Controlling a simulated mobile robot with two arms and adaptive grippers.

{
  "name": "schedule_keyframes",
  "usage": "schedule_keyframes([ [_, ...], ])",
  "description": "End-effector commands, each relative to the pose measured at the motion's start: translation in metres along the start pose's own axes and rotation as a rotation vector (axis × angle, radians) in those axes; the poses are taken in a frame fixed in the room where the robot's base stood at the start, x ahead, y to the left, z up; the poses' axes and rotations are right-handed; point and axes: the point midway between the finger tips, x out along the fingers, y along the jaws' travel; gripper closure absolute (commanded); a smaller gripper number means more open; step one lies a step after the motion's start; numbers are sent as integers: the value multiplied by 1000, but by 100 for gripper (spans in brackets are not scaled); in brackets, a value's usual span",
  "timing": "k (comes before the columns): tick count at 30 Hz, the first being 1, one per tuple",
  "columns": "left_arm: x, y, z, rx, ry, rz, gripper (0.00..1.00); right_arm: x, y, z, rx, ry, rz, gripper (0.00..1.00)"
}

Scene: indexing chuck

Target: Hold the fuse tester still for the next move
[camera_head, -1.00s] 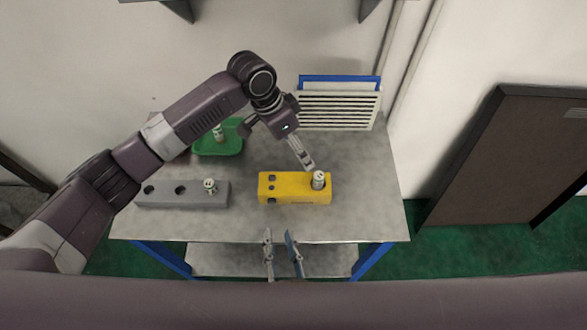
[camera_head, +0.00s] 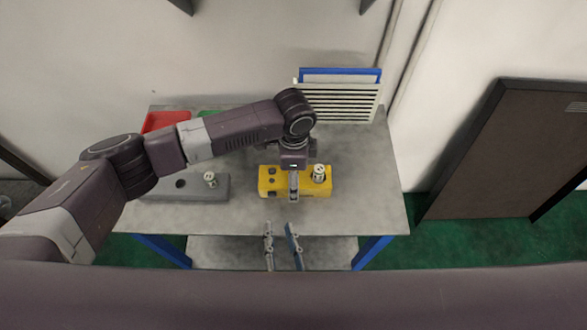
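The fuse tester, which I take to be the yellow block (camera_head: 311,188), lies on the table with dark round spots at its left end. A silver fuse (camera_head: 319,172) stands upright at its right end. My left gripper (camera_head: 293,197) points down at the middle of the yellow block and covers part of it. It is seen edge-on, so its finger gap and any contact are unclear. My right gripper (camera_head: 282,237) is at the table's front edge, its two fingers apart with nothing between them.
A grey block (camera_head: 160,190) with holes holds another fuse (camera_head: 210,179). A red bin (camera_head: 164,121) and a green bin (camera_head: 207,113) are partly behind my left arm. A slatted rack (camera_head: 338,104) stands at the back. The table's right side is clear.

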Motion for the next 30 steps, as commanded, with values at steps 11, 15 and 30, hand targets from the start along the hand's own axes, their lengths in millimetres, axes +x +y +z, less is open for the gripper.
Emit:
schedule_keyframes([
  [11,8,0,0,-1,1,0,29,0,0,0,0,0,0,71],
  [15,8,0,0,-1,1,0,42,0,0,0,0,0,0,71],
  [30,8,0,0,-2,1,0,81,0,0,0,0,0,0,71],
])
